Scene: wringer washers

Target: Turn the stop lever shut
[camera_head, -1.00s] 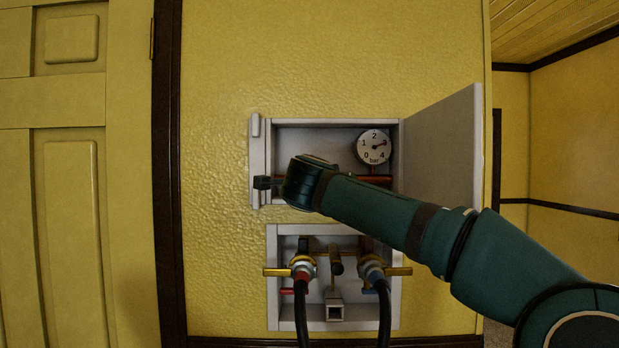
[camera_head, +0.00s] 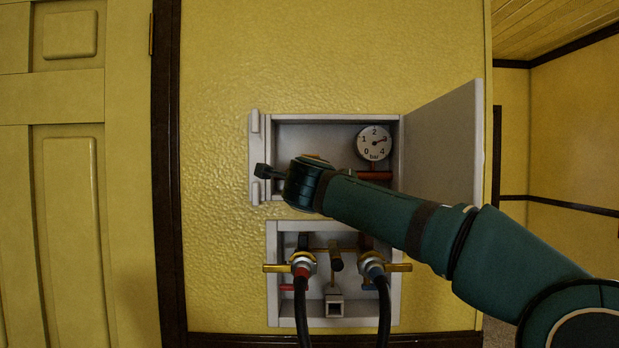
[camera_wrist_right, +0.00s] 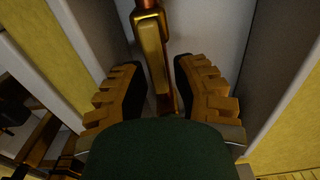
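The brass stop lever (camera_wrist_right: 153,58) shows in the right wrist view, below a copper-coloured pipe fitting (camera_wrist_right: 147,5). It runs down the picture between the two fingers of my right gripper (camera_wrist_right: 157,75). The fingers are apart, with dark pads and stepped tan backs, and gaps show between them and the lever. In the head view my right arm reaches from the right into the open upper wall box (camera_head: 330,118). My wrist hides the lever and most of the gripper there. My left gripper is in neither current view.
The upper box's door (camera_head: 440,145) stands open at right. A pressure gauge (camera_head: 374,143) sits above a red pipe (camera_head: 375,176) inside. The lower box (camera_head: 272,290) holds brass taps with black hoses (camera_head: 384,315). A yellow panelled door (camera_head: 70,200) is at left.

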